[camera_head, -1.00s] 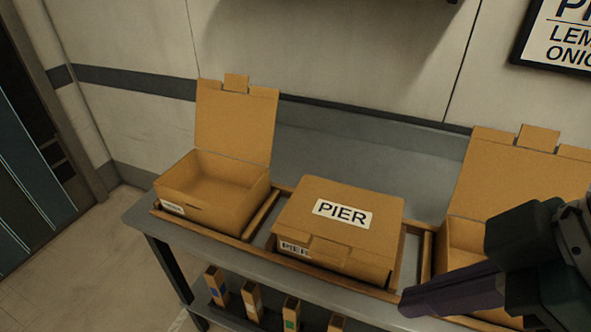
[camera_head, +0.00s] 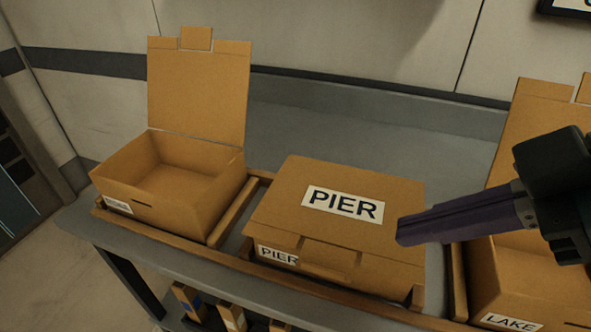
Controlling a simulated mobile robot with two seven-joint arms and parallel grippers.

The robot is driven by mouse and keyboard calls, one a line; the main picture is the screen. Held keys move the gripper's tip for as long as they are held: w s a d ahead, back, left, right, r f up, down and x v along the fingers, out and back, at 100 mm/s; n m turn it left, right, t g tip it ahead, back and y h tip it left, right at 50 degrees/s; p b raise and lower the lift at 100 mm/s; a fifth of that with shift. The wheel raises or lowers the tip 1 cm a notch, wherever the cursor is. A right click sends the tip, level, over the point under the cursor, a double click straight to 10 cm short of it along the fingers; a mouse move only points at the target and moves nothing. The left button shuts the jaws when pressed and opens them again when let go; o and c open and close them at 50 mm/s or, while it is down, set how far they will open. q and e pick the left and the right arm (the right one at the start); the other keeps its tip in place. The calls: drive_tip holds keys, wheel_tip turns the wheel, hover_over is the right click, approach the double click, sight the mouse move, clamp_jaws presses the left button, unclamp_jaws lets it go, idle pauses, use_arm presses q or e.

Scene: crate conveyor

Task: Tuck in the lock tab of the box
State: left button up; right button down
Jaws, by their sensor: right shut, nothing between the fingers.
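The PIER box (camera_head: 335,232) stands in the middle of the bench with its lid lying closed on top. Its lock tab (camera_head: 328,256) is at the middle of the lid's front edge and hangs over the front wall. I cannot tell whether the tab's end is in a slot. My right gripper (camera_head: 402,236) reaches in from the right, shut and empty. Its tip appears over the right part of the lid, and I cannot tell whether it touches. My left gripper is not in view.
An open box (camera_head: 180,212) with its lid upright stands to the left. Another open box, labelled LAKE (camera_head: 536,292), stands to the right, partly behind my arm. Wooden rails (camera_head: 236,210) separate the boxes. Several small cartons (camera_head: 232,318) sit on the lower shelf.

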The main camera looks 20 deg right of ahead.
hover_over(314, 265)
drive_tip(key=s+d, duration=0.2)
wheel_tip(314, 265, down, 7)
drive_tip(key=shift+d+f+b, duration=0.15)
drive_tip(key=shift+f+b, duration=0.2)
drive_tip(key=shift+f, duration=1.65)
